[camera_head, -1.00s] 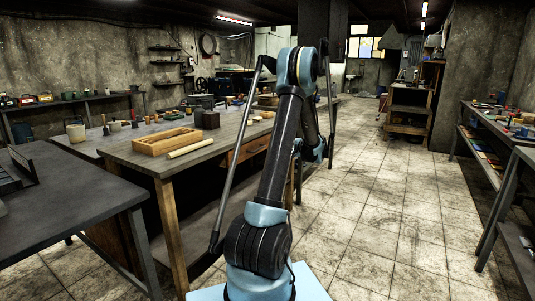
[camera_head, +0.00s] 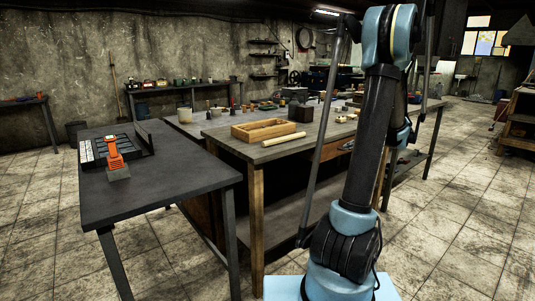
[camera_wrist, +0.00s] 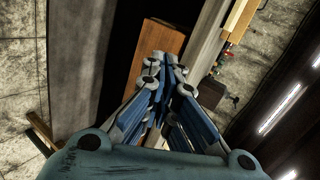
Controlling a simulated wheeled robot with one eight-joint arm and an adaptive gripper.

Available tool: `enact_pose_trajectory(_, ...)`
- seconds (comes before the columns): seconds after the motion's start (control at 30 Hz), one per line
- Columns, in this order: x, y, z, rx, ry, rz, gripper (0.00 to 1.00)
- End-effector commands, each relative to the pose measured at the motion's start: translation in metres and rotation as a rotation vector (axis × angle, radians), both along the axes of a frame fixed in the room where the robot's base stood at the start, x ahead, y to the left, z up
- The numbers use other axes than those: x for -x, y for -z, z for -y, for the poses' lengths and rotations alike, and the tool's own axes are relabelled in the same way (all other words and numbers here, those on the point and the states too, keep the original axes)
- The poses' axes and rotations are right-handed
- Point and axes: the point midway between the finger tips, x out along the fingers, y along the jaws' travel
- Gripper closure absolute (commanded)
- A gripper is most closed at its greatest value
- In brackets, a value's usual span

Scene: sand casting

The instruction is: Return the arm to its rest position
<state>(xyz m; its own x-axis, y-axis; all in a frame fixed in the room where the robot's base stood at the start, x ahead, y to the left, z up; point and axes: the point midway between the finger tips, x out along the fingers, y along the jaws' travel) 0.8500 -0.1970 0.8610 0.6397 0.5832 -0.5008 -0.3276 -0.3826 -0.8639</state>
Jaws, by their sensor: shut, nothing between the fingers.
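My arm (camera_head: 370,135) stands raised and bent in the head view, with its upper joint near the top edge. Its far part hangs down behind the upright link, in front of the wooden workbench's right part. My gripper (camera_wrist: 165,82) shows in the wrist view with its blue and grey fingers together and nothing between them. In the head view its fingers are hidden or too small to make out. In the wrist view a brown wooden panel (camera_wrist: 158,45) lies beyond the fingertips; I cannot tell the gap.
The wooden workbench (camera_head: 235,143) bears a wooden frame (camera_head: 262,130), a light rod (camera_head: 283,139) and small parts. A dark table (camera_head: 150,192) at left holds an orange-handled tool (camera_head: 114,156) and a black rack (camera_head: 95,150).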

Motion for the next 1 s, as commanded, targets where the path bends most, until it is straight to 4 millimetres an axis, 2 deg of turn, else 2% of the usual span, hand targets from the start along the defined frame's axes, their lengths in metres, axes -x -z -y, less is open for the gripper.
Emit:
enact_pose_trajectory(0.03,0.008,-0.004,-0.017,0.021,-0.019,-0.014,1.00)
enact_pose_trajectory(0.2,0.038,-0.010,-0.063,0.102,-0.078,-0.063,1.00)
enact_pose_trajectory(0.5,0.101,-0.013,-0.129,0.252,-0.182,-0.137,1.00)
enact_pose_trajectory(0.8,0.175,-0.005,-0.177,0.409,-0.283,-0.196,1.00)
enact_pose_trajectory(1.0,0.227,0.007,-0.199,0.519,-0.349,-0.228,1.00)
